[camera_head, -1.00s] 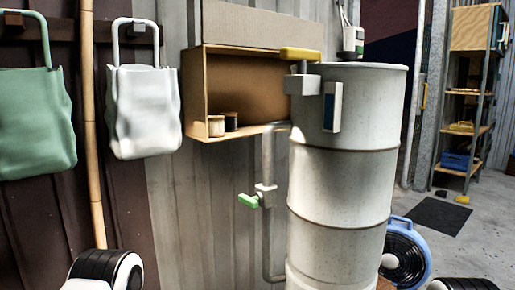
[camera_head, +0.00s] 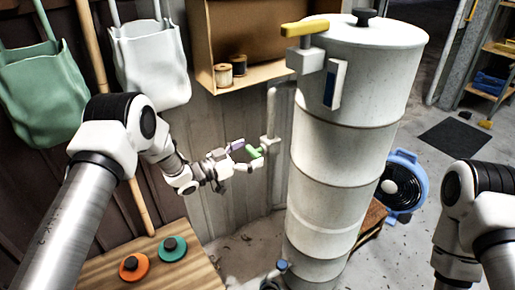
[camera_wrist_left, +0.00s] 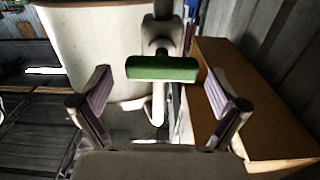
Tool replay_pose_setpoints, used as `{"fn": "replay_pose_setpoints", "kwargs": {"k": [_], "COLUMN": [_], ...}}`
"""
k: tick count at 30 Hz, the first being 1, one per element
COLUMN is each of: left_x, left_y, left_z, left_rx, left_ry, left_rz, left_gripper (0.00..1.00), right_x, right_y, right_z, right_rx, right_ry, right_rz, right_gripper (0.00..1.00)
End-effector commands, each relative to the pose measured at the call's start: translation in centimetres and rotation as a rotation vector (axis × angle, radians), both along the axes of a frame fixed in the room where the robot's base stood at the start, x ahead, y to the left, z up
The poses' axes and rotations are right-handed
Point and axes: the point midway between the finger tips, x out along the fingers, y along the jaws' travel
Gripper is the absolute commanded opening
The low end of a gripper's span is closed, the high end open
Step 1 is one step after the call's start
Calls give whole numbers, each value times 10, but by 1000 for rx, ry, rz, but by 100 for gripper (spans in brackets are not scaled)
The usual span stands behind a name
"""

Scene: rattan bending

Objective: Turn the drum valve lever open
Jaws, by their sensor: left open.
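A tall white drum (camera_head: 345,165) stands right of centre in the head view. A green valve lever (camera_head: 254,152) sits on a pale pipe (camera_head: 272,115) just left of the drum. A yellow lever (camera_head: 304,29) tops a fitting on the drum's upper left side. My left gripper (camera_head: 243,155) is open at the green lever. In the left wrist view, the green lever (camera_wrist_left: 162,68) lies crosswise between the lines of the open purple-padded fingers (camera_wrist_left: 160,92), with a gap on each side. Its depth relative to the fingertips is unclear. My right arm shows at lower right, its gripper out of frame.
An open wooden box shelf (camera_head: 248,76) with spools hangs above the left gripper. A green bag (camera_head: 45,100) and a white bag (camera_head: 150,65) hang at left. A wooden table (camera_head: 115,268) stands at lower left. A blue fan (camera_head: 403,187) stands right of the drum.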

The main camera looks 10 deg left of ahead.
Motion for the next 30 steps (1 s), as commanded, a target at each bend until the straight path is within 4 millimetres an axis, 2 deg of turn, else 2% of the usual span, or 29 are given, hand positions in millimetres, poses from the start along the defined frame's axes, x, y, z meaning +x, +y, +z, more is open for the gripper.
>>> {"fn": "replay_pose_setpoints", "kwargs": {"k": [3,10,11,15,16,30], "left_x": [9,10,10,10,10,9], "left_y": [-9,-10,-10,-10,-11,-11], "left_z": [0,0,0,0,0,-2], "left_rx": [0,-1,-1,0,0,38], "left_ry": [0,2,2,1,1,-35], "left_rz": [0,2,2,1,1,-1], "left_gripper": [98,98,94,45,37,37], "right_x": [0,0,0,0,0,0], "right_y": [0,0,0,0,0,0], "right_z": [1,1,1,1,1,-4], "right_rx": [0,0,0,0,0,0], "right_ry": [-1,-1,-1,-1,-1,-1], "right_rz": [0,0,0,0,0,0], "right_gripper": [40,40,40,40,40,40]}}
